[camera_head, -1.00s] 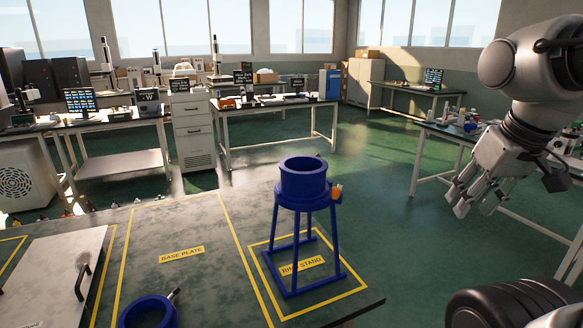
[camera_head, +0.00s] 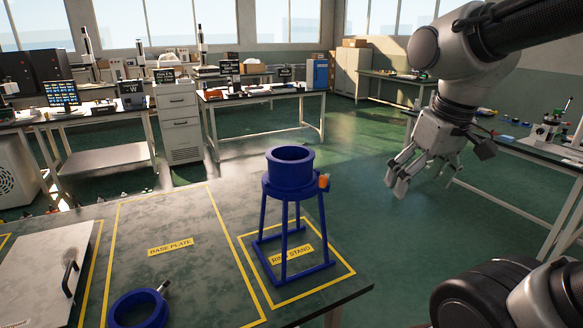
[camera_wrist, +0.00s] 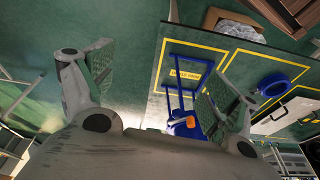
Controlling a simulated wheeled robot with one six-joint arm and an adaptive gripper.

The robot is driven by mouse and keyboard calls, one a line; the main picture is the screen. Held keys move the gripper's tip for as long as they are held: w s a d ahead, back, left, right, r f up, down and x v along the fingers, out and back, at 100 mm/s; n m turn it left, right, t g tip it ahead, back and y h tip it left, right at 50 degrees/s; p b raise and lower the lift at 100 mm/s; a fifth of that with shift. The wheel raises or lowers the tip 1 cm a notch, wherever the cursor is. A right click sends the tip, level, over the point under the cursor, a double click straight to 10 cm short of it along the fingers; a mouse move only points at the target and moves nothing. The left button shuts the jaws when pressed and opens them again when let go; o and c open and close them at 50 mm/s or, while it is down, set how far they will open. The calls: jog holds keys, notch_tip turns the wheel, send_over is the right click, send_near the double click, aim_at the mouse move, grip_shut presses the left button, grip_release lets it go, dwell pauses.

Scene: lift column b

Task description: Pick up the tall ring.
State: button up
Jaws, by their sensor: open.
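The tall ring (camera_head: 290,162) is a blue open cylinder. It sits upright on top of a blue four-legged stand (camera_head: 285,225) at the right of the near table, with an orange knob (camera_head: 324,181) at its side. My gripper (camera_head: 418,176) is open and empty, hanging in the air to the right of the stand, well apart from the ring. In the wrist view the stand (camera_wrist: 173,103) shows between and beyond my spread fingers (camera_wrist: 150,88). The ring there is partly hidden behind the right finger, and its orange knob (camera_wrist: 190,121) shows.
A low blue ring (camera_head: 115,310) with a small handle lies on the table front. A grey plate (camera_head: 45,265) with a black handle lies at the left. The marked base plate area (camera_head: 170,215) is bare. Benches with equipment (camera_head: 265,95) stand behind; a side bench (camera_head: 510,205) stands right.

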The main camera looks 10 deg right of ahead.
aim_at(290, 166)
jog(key=w+a+r+n+y, duration=0.1)
jog(key=w+a+r+n, duration=0.15)
jog(key=w+a, duration=0.7)
jog(key=w+a+r+n+y, duration=0.1)
jog(key=w+a+r+n, duration=0.15)
jog(key=w+a, duration=0.7)
jog(key=x, duration=0.7)
jog(key=shift+a+f+n+t, duration=0.25)
jog(key=shift+a+n+t, duration=0.05)
jog(key=shift+a+t, duration=0.15)
jog(key=c, duration=0.9)
